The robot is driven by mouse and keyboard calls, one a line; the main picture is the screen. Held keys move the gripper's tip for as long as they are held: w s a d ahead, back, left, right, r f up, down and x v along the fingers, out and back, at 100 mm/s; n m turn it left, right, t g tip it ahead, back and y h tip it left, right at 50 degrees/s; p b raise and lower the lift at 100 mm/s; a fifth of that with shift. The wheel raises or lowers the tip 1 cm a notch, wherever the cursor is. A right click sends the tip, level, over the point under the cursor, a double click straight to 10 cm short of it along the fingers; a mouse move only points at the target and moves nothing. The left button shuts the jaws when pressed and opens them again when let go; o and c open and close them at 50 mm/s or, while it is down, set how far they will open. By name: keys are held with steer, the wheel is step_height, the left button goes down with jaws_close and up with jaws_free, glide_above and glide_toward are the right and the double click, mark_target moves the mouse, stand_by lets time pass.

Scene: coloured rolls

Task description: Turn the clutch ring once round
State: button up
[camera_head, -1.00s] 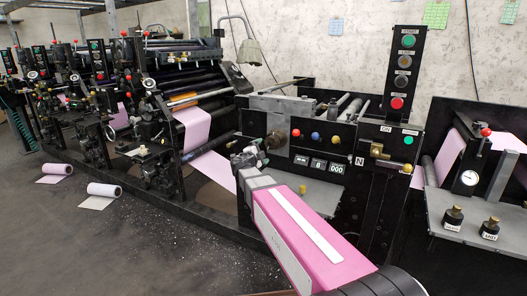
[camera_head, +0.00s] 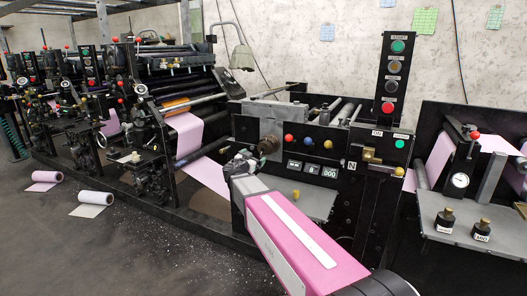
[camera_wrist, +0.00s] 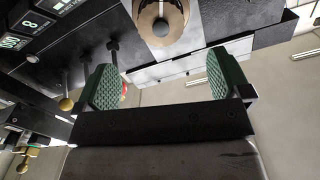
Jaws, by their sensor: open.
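The clutch ring appears to be the brown round part (camera_head: 268,146) on the front of the press, left of the red knob. In the wrist view, a tan ring (camera_wrist: 146,22) around a dark grey centre shows at the top edge, partly cut off. My gripper (camera_head: 243,163) is just below and left of it in the head view. In the wrist view my gripper (camera_wrist: 165,80) is open and empty, its green ribbed pads wide apart. The ring is beyond the pads, apart from them.
Red (camera_head: 289,138), blue (camera_head: 312,140) and yellow (camera_head: 325,146) knobs sit right of the ring, above the counter displays (camera_head: 311,169). A button column (camera_head: 391,75) stands above. Pink web (camera_head: 186,130) runs at left. Paper rolls (camera_head: 90,197) lie on the floor.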

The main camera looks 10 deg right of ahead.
mark_target(263, 150)
steer(key=shift+n, duration=0.4)
steer(key=x, duration=1.1)
steer(key=c, duration=1.3)
